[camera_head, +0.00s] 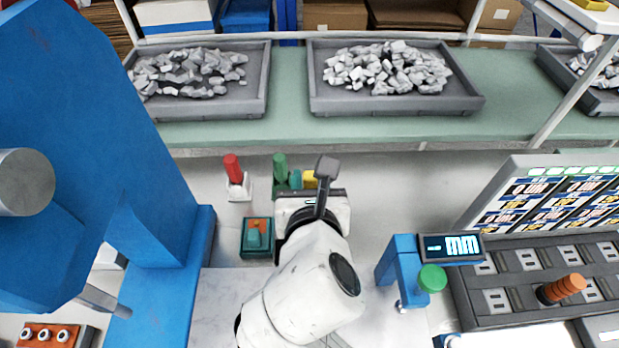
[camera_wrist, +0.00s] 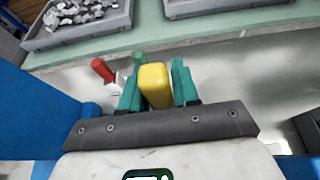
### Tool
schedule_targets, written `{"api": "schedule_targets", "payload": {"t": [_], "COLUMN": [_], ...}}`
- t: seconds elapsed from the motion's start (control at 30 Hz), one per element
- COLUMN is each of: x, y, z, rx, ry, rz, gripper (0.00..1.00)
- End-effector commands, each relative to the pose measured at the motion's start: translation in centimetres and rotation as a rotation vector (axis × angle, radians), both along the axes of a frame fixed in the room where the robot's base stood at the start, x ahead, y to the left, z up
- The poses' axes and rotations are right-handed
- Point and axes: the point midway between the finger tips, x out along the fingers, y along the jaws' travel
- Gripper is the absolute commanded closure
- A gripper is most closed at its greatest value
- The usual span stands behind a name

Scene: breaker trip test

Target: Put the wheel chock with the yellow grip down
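The yellow grip (camera_wrist: 156,86) of the wheel chock stands between the two teal fingers of my gripper (camera_wrist: 157,90) in the wrist view. In the head view only a small part of the yellow grip (camera_head: 310,180) shows, beside a teal finger of my gripper (camera_head: 300,181). The chock's body below the grip is hidden, so I cannot tell whether it touches the surface.
A red-handled piece (camera_head: 233,169) and a green-handled piece (camera_head: 280,168) stand close by on the left. A small teal tray (camera_head: 246,252) lies nearer. Bins of grey rubble (camera_head: 256,100) line the back shelf. Bare pale surface (camera_head: 400,185) lies to the right, before a display panel (camera_head: 500,180).

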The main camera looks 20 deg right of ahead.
Motion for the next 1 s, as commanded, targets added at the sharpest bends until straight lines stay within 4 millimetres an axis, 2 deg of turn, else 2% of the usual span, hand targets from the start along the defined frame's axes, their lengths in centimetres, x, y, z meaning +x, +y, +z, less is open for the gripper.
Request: {"api": "schedule_targets", "payload": {"t": [0.03,0.23,0.57,0.67,1.0], "x": [0.0,0.0,-0.3,-1.4,-7.4], "y": [0.0,0.0,0.1,0.5,2.5], "z": [0.0,0.0,0.4,0.9,3.6], "rx": [0.0,0.0,0.0,0.001,0.002], "ry": [0.0,0.0,-0.001,-0.001,-0.002], "rz": [0.0,0.0,0.002,0.003,0.005], "gripper": [0.64,0.47,0.47,0.47,0.47]}}
